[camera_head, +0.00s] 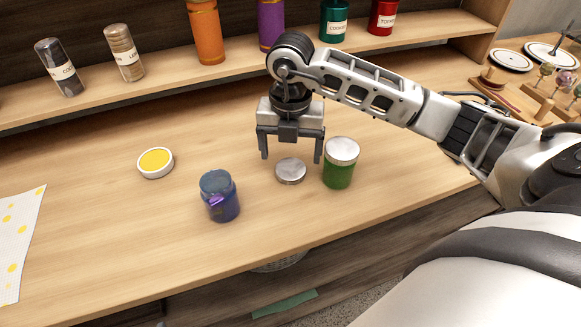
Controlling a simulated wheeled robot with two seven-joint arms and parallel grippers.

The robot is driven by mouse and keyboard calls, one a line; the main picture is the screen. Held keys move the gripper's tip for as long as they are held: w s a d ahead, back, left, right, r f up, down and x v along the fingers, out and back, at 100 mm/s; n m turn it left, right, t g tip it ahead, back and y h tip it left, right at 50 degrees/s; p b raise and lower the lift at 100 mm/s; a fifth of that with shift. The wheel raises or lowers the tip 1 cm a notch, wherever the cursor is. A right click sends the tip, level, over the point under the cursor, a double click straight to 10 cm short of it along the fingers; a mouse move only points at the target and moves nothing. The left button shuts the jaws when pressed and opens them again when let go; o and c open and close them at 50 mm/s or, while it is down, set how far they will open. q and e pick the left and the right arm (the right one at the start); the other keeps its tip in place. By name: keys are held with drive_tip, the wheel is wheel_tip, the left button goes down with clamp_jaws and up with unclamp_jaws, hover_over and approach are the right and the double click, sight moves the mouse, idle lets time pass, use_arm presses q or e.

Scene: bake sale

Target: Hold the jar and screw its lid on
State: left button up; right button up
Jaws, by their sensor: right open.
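A round silver lid (290,171) lies flat on the wooden counter. My right gripper (291,158) is open and empty, pointing down just behind and above the lid, with its fingers spread to either side. A blue-purple glass jar (219,196) stands upright to the left of the lid; its top looks bluish, and I cannot tell if it is open. A green jar (339,165) with a silver lid on it stands upright right of the loose lid, close to the gripper's right finger. My left gripper is not in view.
A small white dish with yellow contents (155,162) sits at the left. A shelf (180,77) with several bottles runs along the back. A dotted white cloth (18,245) lies at the left edge. A wooden stand (520,95) is at the far right. The counter between is clear.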

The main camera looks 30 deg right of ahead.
sight(291, 168)
drive_tip(key=shift+f, duration=1.95)
drive_tip(key=c, duration=1.1)
drive_tip(key=shift+o, duration=0.2)
drive_tip(key=shift+r, duration=0.15)
